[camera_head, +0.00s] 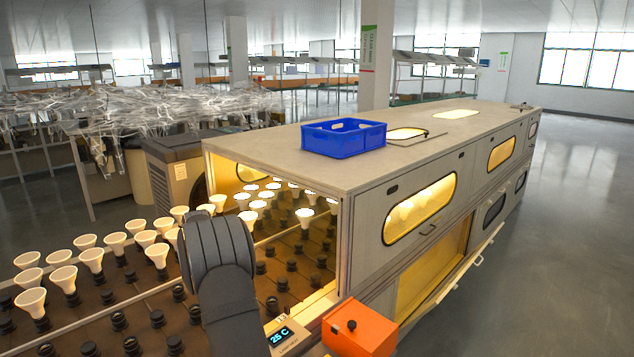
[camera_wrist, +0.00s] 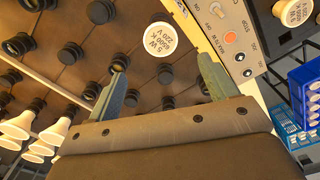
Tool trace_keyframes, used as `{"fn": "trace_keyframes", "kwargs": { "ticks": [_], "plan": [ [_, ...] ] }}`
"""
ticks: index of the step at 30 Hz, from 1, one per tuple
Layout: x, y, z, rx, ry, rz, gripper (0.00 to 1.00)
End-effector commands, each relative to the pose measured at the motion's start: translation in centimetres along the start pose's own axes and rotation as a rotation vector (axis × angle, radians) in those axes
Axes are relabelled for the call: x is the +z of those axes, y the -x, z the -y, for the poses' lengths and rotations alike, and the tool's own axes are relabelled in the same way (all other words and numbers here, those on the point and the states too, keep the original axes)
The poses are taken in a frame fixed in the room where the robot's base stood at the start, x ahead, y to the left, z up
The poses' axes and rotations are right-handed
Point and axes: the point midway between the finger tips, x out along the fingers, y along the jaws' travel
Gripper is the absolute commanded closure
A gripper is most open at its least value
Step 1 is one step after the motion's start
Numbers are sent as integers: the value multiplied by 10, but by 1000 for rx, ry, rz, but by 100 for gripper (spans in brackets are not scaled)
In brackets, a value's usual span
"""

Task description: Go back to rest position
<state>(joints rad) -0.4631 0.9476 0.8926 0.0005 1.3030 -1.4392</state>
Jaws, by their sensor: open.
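In the wrist view my gripper (camera_wrist: 162,75) is open, its two grey-green fingers apart with nothing held between them. A white bulb (camera_wrist: 150,41) marked 5 W lies beyond the fingertips, seen face on, close to a control panel (camera_wrist: 222,30). In the head view my dark arm rises at the front, over the bulb racks, and the gripper cannot be made out there. White cone-shaped bulbs (camera_head: 92,260) stand in rows at the left, and several lit ones (camera_head: 305,217) stand inside the chamber opening.
The long burn-in chamber (camera_head: 300,168) has a blue crate (camera_head: 345,142) on top. Its lower side flap (camera_head: 470,265) hangs open. An orange box (camera_head: 360,327) and a 25 C display (camera_head: 283,336) are at the front. Empty black sockets (camera_head: 157,318) fill the near rack. Floor at right is clear.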

Motion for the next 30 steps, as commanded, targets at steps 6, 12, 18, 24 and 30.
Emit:
{"fn": "trace_keyframes", "kwargs": {
  "ticks": [6, 12, 18, 24, 30],
  "plan": [
    [0, -45, 0, -1, 0, 0, 22],
    [0, -85, 0, -1, 0, 0, 22],
    [0, -125, 0, -1, 0, 0, 22],
    [0, -110, -2, 8, 0, -1, 22],
    [0, -75, -1, 5, 0, -1, 22]
  ]
}}
